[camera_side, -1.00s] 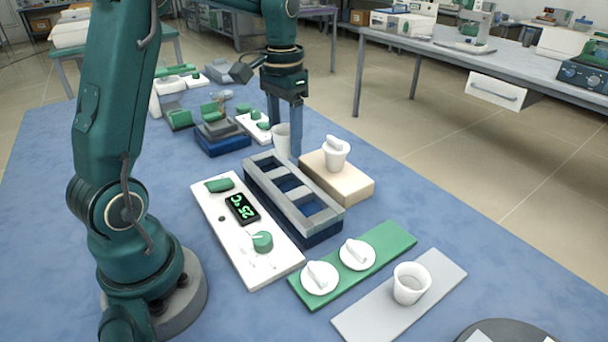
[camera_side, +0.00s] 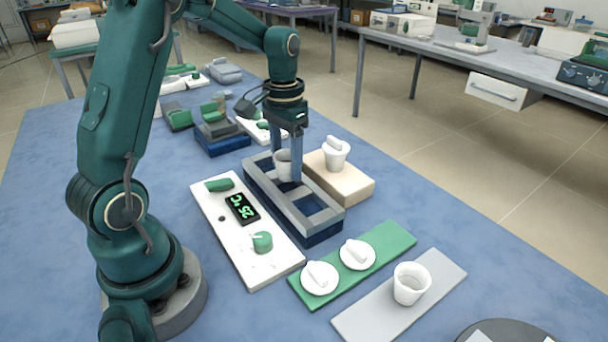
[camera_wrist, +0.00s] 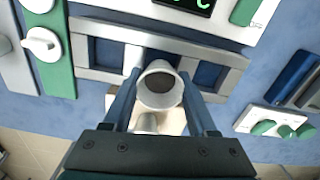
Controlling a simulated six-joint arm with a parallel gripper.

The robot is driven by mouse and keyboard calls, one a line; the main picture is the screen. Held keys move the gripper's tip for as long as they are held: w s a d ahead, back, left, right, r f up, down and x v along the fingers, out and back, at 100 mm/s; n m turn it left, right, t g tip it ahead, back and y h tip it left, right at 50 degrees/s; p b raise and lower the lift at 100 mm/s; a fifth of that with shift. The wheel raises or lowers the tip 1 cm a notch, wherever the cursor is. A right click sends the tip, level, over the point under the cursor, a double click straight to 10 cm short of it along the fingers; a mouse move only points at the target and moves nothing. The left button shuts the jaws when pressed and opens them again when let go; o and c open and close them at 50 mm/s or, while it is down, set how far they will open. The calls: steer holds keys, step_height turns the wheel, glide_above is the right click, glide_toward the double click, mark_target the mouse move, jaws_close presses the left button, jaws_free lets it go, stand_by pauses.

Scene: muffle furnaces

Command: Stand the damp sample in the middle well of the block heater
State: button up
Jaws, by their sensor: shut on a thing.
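My gripper (camera_side: 285,165) is shut on a white cup (camera_side: 281,165), upright, over the block heater. In the wrist view the cup (camera_wrist: 160,92) shows dark grey contents between the two fingers. The block heater (camera_side: 322,216) is a dark blue block with a grey top frame and three wells in a row. In the wrist view the cup's rim overlaps the near part of the middle well (camera_wrist: 158,57), and the outer wells show on either side. The cup seems to be above the frame; its exact height and its base are hard to tell.
A lidded white cup (camera_side: 337,155) stands on a beige block (camera_side: 352,188) close behind the heater. A white control panel (camera_side: 275,272) reading 25 °C lies in front. Two white lids (camera_side: 320,277) lie on a green strip (camera_side: 390,239); another cup (camera_side: 408,284) stands on a grey mat (camera_side: 372,318).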

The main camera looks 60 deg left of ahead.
steer(key=shift+f, duration=0.25)
steer(key=shift+f, duration=0.7)
steer(key=o, duration=1.6)
steer(key=shift+c, duration=0.2)
steer(key=shift+r, duration=4)
